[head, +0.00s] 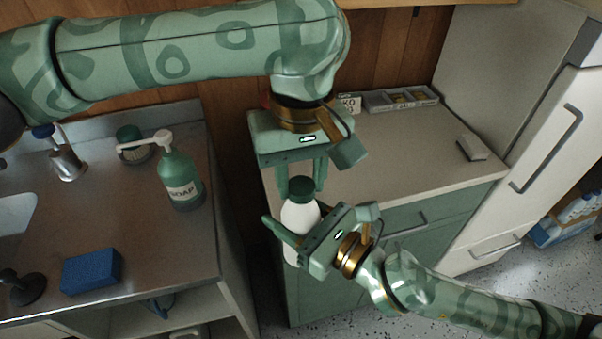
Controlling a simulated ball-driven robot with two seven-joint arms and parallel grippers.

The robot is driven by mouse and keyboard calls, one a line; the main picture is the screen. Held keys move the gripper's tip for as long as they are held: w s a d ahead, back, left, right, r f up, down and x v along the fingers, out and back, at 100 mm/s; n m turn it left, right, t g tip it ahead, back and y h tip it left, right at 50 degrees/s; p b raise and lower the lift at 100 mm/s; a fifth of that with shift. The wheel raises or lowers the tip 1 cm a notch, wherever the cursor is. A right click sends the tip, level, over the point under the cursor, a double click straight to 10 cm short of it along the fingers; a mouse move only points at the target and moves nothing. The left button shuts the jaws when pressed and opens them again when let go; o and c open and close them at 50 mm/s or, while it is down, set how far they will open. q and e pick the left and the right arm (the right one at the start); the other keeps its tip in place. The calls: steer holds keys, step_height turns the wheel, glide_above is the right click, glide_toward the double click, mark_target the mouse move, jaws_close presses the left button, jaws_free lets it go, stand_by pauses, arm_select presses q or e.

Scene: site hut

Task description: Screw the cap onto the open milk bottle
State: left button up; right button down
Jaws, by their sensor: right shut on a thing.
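The white milk bottle (299,215) is upright in front of the green cabinet, held in my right gripper (292,228). That gripper is shut on the bottle's body from the right, one finger reaching past its left side. The dark green cap (301,188) sits on the bottle's mouth; how far it is threaded cannot be seen. My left gripper (301,184) points down from above, its two fingers apart on either side of the cap. The bottle's lower part is partly hidden by my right gripper.
A soap bottle (180,178), a blue sponge (91,270) and a dark green round item (133,143) stand on the left steel counter (135,222). The right worktop (400,160) is mostly clear, with a grey tray (400,101) at its back. A fridge (535,165) stands right.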

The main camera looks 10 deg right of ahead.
arm_select(q)
steer(key=m, duration=0.4)
steer(key=shift+m, duration=0.4)
steer(key=m, duration=1.5)
steer(key=shift+f+m, duration=0.1)
steer(key=shift+m, duration=0.3)
steer(key=m, duration=0.9)
steer(key=shift+m, duration=0.3)
steer(key=m, duration=0.9)
steer(key=shift+m, duration=0.3)
steer(key=m, duration=0.4)
steer(key=o, duration=1.1)
